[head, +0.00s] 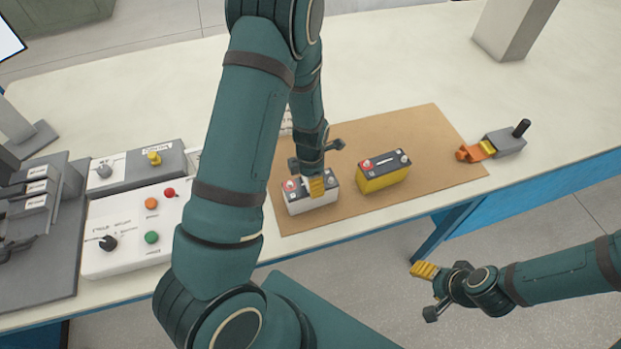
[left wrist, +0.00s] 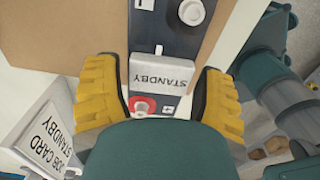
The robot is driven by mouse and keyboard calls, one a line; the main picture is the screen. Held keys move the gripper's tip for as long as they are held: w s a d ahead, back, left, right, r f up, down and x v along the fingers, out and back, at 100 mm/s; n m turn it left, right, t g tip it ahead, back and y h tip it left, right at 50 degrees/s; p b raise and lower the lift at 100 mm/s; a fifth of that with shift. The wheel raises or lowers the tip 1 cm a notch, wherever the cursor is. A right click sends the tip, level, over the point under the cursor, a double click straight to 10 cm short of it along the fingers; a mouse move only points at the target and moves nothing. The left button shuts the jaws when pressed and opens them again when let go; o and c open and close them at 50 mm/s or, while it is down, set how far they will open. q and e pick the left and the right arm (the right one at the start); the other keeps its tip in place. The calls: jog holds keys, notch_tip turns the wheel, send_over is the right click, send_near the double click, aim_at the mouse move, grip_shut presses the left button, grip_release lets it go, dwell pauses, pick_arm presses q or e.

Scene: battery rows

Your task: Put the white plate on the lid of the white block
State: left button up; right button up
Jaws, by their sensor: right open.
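The white block (head: 312,205), a battery with a dark lid and a red terminal, stands on the brown mat. My left gripper (head: 316,186) points down over it. In the left wrist view the white plate (left wrist: 161,72), marked STANDBY, lies over the dark lid (left wrist: 170,38) between the red terminal (left wrist: 143,106) and a pale one. My left gripper's yellow fingers (left wrist: 165,85) stand apart on either side of the plate, with small gaps showing. Whether the plate fully touches the lid is hard to tell. My right gripper (head: 424,271) is open and empty, off the table's front edge.
A yellow battery (head: 383,176) stands right of the white block on the brown mat (head: 440,150). A grey device with an orange part (head: 470,154) lies at the mat's right. A button panel (head: 135,228) is at the left. A job card sign (left wrist: 48,135) shows in the left wrist view.

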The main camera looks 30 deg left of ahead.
pick_arm(q)
jog(key=shift+o, duration=0.5)
jog(key=shift+r, duration=0.1)
jog(key=shift+r, duration=0.15)
notch_tip(320, 180, up, 12)
jog(key=p, duration=0.2)
jog(key=s+d+f+m+t+h, duration=0.1)
jog(key=s+d+f+m, duration=0.3)
jog(key=m, duration=0.9)
jog(key=s+d+f+m+t+h, duration=0.1)
jog(key=s+d+f+m+h, duration=0.2)
jog(key=d+f+m, duration=0.5)
jog(key=s+d+m, duration=0.1)
jog(key=d+m, duration=0.3)
jog(key=m, duration=0.1)
jog(key=shift+s+d+m, duration=0.25)
jog(key=shift+d+m, duration=0.05)
jog(key=shift+d, duration=0.1)
